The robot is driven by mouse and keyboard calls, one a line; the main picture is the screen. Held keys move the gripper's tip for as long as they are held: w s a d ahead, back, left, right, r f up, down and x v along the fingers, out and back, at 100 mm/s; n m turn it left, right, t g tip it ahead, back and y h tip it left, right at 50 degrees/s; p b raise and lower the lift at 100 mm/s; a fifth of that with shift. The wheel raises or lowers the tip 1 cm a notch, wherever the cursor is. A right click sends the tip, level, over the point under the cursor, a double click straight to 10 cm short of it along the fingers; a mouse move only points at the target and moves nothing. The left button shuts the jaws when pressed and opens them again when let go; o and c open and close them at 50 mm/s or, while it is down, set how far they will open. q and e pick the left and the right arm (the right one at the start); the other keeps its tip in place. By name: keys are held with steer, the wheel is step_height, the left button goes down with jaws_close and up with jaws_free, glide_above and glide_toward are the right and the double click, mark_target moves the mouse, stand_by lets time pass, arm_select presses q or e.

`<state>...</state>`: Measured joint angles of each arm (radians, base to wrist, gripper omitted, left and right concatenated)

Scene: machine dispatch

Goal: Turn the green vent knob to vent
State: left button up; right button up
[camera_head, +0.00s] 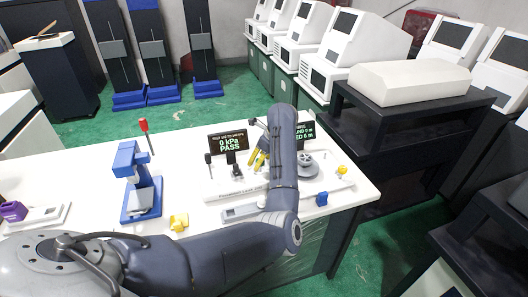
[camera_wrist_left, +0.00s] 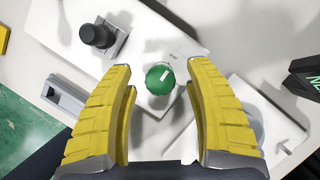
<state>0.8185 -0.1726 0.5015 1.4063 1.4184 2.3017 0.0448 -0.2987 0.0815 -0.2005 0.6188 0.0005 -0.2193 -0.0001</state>
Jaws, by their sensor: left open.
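The green vent knob (camera_wrist_left: 159,79) is round, with a short white mark on its top slanting up and to the right in the left wrist view. It sits on a pale fixture. My left gripper (camera_wrist_left: 163,67) has yellow fingers, open on either side of the knob, with a visible gap to each finger. I cannot tell how far the fingertips are above it. In the head view my left gripper (camera_head: 257,160) is over the white test bench, partly behind my own arm, and the knob is hidden there. My right gripper is not in view.
A screen (camera_head: 229,142) reads "0 kPa PASS"; a second screen (camera_head: 305,133) is partly hidden by my arm. A black cylinder (camera_wrist_left: 97,36) and a grey bracket (camera_wrist_left: 66,96) are close to the knob. A blue press (camera_head: 138,184) stands left on the white table (camera_head: 92,165).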

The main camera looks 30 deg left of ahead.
arm_select(q)
steer(key=v, duration=1.1)
steer(key=shift+r, duration=0.2)
